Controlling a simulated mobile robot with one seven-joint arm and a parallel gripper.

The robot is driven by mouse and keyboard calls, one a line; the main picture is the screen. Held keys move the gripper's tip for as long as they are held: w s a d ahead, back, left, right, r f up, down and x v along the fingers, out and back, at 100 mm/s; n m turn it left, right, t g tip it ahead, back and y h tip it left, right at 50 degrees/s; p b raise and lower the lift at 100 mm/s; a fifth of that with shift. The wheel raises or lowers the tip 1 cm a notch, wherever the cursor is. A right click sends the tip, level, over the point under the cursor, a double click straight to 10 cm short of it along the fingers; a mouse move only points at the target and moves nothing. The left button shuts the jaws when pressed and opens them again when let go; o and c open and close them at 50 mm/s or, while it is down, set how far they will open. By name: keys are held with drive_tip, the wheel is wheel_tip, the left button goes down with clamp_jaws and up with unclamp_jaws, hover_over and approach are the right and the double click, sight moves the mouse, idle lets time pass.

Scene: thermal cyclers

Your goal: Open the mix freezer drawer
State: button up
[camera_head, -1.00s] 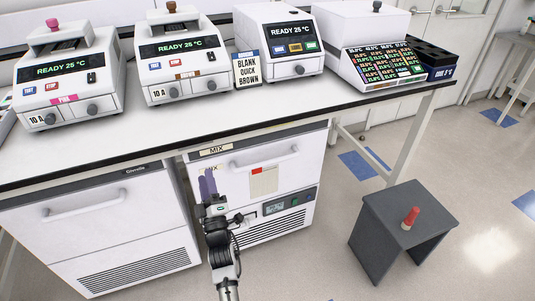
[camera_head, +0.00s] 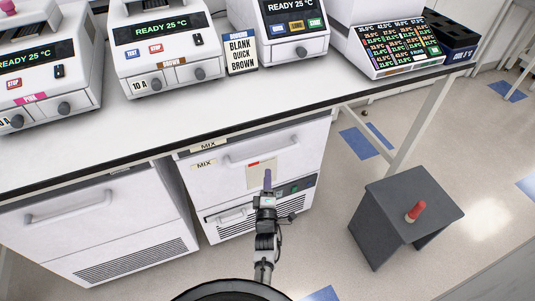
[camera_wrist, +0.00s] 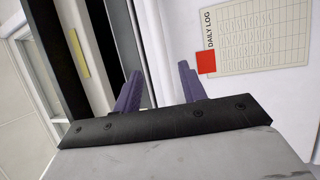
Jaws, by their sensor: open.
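The mix freezer (camera_head: 225,178) is the white under-bench unit with yellow MIX labels. Its drawer front is shut, and a pale bar handle (camera_head: 262,154) runs across the upper part. My gripper (camera_head: 267,176) is in front of the drawer, just below the handle and over the daily log sheet in the head view. In the wrist view its two purple fingers (camera_wrist: 160,82) are apart with nothing gripped. A white bar-like edge (camera_wrist: 152,40), perhaps the handle, shows between and beyond the fingers; contact cannot be told.
The daily log (camera_wrist: 265,40) with a red patch is on the drawer front. A second white unit (camera_head: 100,225) stands to the left. The bench top (camera_head: 230,105) overhangs and carries several thermal cyclers. A dark grey stool (camera_head: 395,215) with a red-topped object stands on the right.

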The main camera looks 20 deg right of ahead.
sight(268, 155)
drive_tip(key=b+x, duration=0.2)
drive_tip(key=x, duration=0.8)
drive_tip(key=shift+b, duration=0.3)
clamp_jaws()
